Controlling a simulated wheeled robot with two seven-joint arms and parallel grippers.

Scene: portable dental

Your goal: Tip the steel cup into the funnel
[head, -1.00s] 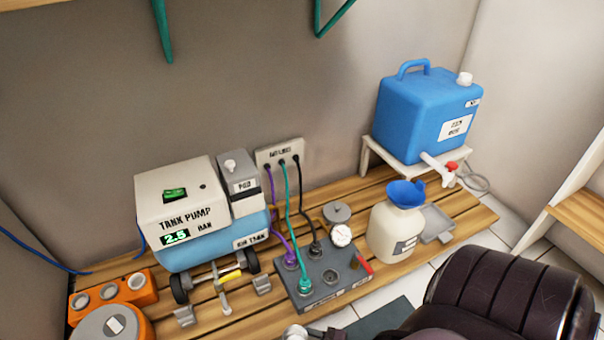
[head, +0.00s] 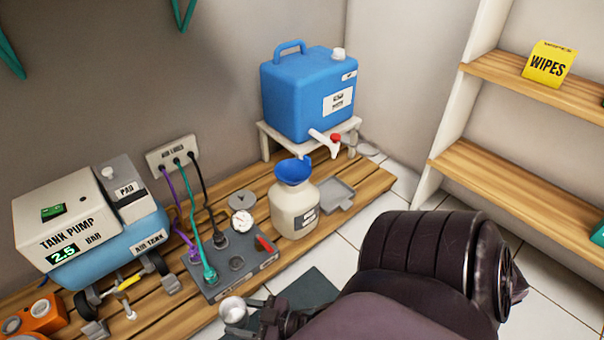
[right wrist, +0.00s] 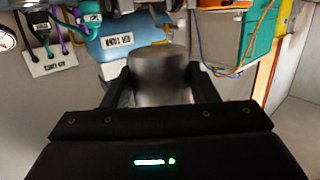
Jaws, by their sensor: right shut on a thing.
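The steel cup (head: 234,310) is at the bottom of the head view, left of my right gripper (head: 258,314). My right gripper is shut on the cup. In the right wrist view the cup (right wrist: 160,76) sits between the two dark fingers of the gripper (right wrist: 160,88). What is inside the cup cannot be seen. The blue funnel (head: 293,172) sits in the mouth of a cream bottle (head: 294,212) on the wooden slats. The cup is apart from the funnel, nearer to me and to its left. My left gripper is not in view.
A grey manifold box (head: 232,264) with hoses and a gauge stands left of the bottle. The tank pump (head: 70,220) is at left, shelves (head: 520,180) at right.

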